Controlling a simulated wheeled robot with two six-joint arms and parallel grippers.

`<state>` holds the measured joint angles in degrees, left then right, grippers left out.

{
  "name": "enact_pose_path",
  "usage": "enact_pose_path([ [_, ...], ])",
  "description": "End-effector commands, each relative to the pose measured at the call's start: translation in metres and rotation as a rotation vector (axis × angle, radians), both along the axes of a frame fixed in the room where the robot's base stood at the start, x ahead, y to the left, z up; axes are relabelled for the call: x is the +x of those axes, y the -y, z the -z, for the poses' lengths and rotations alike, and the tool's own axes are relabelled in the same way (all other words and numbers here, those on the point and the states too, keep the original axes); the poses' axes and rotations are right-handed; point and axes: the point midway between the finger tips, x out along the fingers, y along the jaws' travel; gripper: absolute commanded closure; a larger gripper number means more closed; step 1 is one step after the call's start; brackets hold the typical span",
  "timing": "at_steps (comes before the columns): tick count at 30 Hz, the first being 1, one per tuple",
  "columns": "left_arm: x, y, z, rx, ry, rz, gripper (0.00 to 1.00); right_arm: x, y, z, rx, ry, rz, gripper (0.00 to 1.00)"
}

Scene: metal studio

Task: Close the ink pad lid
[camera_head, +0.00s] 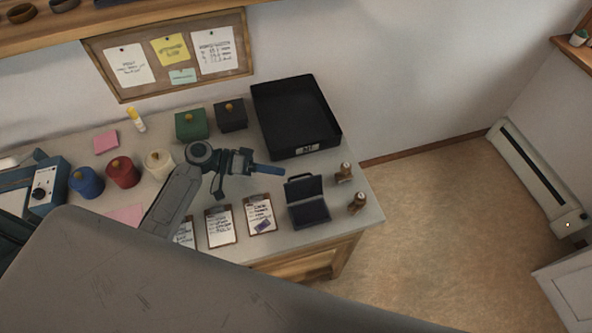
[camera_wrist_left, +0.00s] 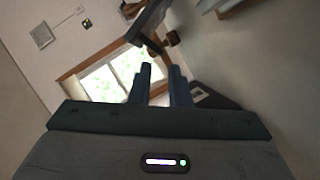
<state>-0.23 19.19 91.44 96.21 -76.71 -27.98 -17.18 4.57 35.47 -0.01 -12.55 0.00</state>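The ink pad (camera_head: 309,211) is a dark, flat box near the right front edge of the table. Its lid (camera_head: 303,187) stands raised at the back of the box, so the dark pad inside shows. My left gripper (camera_head: 283,171) is above the table, just left of and behind the lid, with its blue fingers pointing right toward the lid's top. I cannot tell whether it touches the lid. In the left wrist view, the two blue fingers (camera_wrist_left: 161,70) are apart with a narrow empty gap. My right gripper is not in view.
Two small wooden-handled stamps (camera_head: 344,173) stand right of the ink pad. Clipboards with paper (camera_head: 260,214) lie to its left. A black tray (camera_head: 297,118) sits behind, beside green (camera_head: 191,125) and dark (camera_head: 230,115) boxes. Colored jars (camera_head: 123,172) stand further left.

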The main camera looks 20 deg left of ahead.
Motion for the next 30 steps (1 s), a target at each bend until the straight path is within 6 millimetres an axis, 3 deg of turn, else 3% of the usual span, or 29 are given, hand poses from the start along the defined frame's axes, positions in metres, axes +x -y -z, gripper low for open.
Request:
enact_pose_path([
  [6,0.008,0.036,0.004,-0.003,-0.001,0.001,0.83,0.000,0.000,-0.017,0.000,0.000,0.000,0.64],
  [12,0.012,0.053,0.011,0.000,0.000,0.001,0.83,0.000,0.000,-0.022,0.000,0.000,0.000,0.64],
  [22,0.013,0.057,0.013,0.002,0.000,0.001,0.83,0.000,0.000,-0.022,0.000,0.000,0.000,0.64],
  [23,0.013,0.057,0.013,0.002,0.000,0.001,0.85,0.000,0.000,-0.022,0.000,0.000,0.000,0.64],
  [25,0.013,0.057,0.013,0.002,0.000,0.001,0.99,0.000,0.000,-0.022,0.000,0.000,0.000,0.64],
  [30,0.013,0.056,0.013,0.002,0.000,0.001,1.00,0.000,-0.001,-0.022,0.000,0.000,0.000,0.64],
])
